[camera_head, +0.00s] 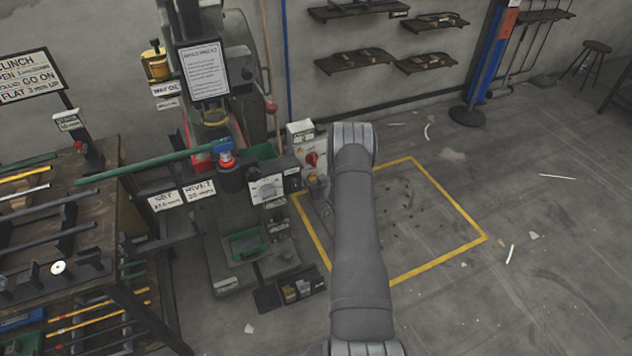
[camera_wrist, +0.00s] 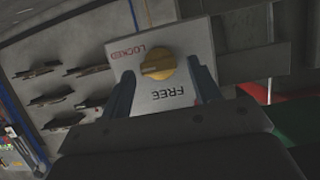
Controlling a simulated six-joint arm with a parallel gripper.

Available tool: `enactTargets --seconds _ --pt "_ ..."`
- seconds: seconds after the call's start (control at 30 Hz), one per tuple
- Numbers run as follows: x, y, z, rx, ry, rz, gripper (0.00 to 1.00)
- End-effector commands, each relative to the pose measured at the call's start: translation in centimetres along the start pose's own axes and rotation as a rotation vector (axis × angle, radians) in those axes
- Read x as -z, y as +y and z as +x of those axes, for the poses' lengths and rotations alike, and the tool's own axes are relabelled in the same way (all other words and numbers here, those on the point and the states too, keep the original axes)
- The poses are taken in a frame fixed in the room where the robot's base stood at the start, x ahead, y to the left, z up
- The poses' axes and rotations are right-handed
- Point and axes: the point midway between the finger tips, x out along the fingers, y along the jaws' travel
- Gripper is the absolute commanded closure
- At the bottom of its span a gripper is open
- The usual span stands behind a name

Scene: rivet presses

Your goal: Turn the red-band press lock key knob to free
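The lock key knob (camera_wrist: 158,67) is a round orange-yellow knob on a pale plate (camera_wrist: 190,42), in the middle of the wrist view. The plate reads LOCKED in red at the knob's upper left and FREE in black below it, lettering turned over. A light bar on the knob lies roughly level, nearer LOCKED. My gripper (camera_wrist: 161,68) is open, its two blue-grey fingers on either side of the knob with gaps; contact is not visible. In the head view the red-band press (camera_head: 225,158) stands left of my arm; my fingers cannot be made out there.
A workbench (camera_head: 98,235) with rods stands left of the press. A green bar (camera_head: 145,165) reaches from the bench to the press. A white box with a red knob (camera_head: 311,159) stands right of the press. The yellow-outlined floor area (camera_head: 440,195) is mostly clear.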

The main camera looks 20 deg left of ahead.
Motion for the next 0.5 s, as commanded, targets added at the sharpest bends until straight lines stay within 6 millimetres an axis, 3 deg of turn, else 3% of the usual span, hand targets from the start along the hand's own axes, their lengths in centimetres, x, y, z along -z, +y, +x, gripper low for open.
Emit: enactTargets --seconds 0.03,0.2,0.5 --pt "0.00 0.01 -0.01 0.000 0.000 0.000 0.54" --pt "0.00 0.01 -0.02 0.000 0.000 0.000 0.87" --pt "-0.02 -0.06 -0.04 -0.011 0.000 -0.026 0.86"
